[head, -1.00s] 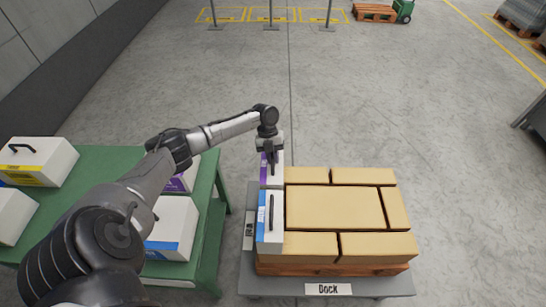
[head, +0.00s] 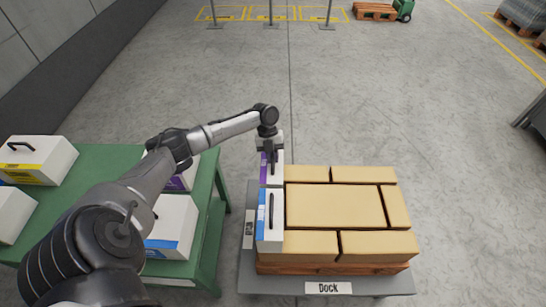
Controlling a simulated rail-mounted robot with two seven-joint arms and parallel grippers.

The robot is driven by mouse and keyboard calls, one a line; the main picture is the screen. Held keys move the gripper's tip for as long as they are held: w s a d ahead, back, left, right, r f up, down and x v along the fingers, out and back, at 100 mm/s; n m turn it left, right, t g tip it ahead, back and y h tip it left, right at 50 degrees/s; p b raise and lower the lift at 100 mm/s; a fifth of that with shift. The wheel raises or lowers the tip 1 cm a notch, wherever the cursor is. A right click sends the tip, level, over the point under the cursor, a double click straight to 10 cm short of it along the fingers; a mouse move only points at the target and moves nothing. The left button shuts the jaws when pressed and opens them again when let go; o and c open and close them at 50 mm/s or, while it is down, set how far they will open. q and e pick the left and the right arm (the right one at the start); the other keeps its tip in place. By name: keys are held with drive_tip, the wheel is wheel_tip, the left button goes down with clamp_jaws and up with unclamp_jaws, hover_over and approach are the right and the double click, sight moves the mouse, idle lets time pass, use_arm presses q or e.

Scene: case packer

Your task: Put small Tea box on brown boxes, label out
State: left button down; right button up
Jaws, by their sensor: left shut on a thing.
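My left gripper (head: 270,152) is shut on a white box with a purple label (head: 264,170), at the far left corner of the load on the dock. The purple label faces left, outward from the load. The brown boxes (head: 335,205) lie in a layer on a wooden pallet. A white box with a blue label (head: 262,222) and a dark handle stands at the near left of the load, in line with the held box. I cannot read the word Tea on any label. My right gripper is not in view.
The dock stand (head: 375,286) carries the pallet (head: 300,268). A green table (head: 205,225) at the left holds several white boxes, one with a yellow label (head: 38,172). A gap separates table and dock.

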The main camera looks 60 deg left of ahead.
use_arm(q)
drive_tip(key=shift+f, duration=0.25)
drive_tip(key=c, duration=1.2)
unclamp_jaws()
drive_tip(key=shift+r, duration=0.1)
drive_tip(key=shift+o, duration=0.7)
drive_tip(key=p+v, duration=0.1)
drive_tip(key=v, duration=1.2)
drive_tip(key=shift+a+r+p, duration=0.2)
drive_tip(key=shift+r+p, duration=0.1)
